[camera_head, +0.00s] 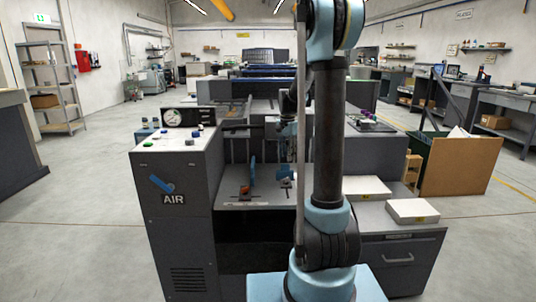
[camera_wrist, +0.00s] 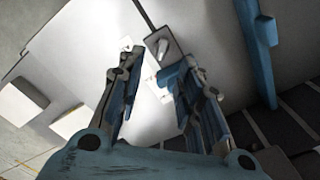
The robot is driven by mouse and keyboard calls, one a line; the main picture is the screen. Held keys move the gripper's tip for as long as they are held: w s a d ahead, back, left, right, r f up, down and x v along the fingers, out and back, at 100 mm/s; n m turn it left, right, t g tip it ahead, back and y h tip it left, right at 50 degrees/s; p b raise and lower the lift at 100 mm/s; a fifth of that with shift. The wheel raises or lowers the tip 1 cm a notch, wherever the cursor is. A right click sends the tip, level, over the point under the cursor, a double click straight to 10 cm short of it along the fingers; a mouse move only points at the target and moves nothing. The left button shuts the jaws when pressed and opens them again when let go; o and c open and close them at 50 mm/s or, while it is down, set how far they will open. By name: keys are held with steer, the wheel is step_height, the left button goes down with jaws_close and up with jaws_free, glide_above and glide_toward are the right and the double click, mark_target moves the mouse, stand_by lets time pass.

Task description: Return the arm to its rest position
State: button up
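My arm rises in front of the machine in the head view. My gripper (camera_wrist: 160,72) is open in the wrist view, its two blue and dark fingers apart. I see nothing clearly held. A small grey plate with a pale knob and a blue part (camera_wrist: 168,62) shows beyond the fingertips. In the head view my gripper is small and partly hidden behind my arm, above the machine's light bed. An upright blue lever (camera_head: 252,171) stands left of it; a blue bar (camera_wrist: 258,48) also shows at the upper right of the wrist view.
The dark grey machine cabinet (camera_head: 180,235) marked AIR stands left, with buttons and a gauge (camera_head: 182,117) on top. White boxes (camera_head: 366,188) (camera_head: 412,211) lie on the right-hand surface.

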steer(key=s+r+n+t, duration=0.1)
steer(key=s+r+n, duration=0.1)
steer(key=s, duration=0.9)
steer(key=s+r+n, duration=0.2)
steer(key=s+n, duration=0.1)
steer(key=s, duration=0.7)
steer(key=s+f+n, duration=0.2)
steer(key=s+f, duration=0.3)
steer(key=s, duration=0.4)
steer(key=s+f+n+t, duration=0.1)
steer(key=s+f+n, duration=0.1)
steer(key=s+f, duration=0.3)
steer(key=s, duration=0.3)
steer(key=shift+s+d+n, duration=0.3)
steer(key=shift+s+n, duration=0.1)
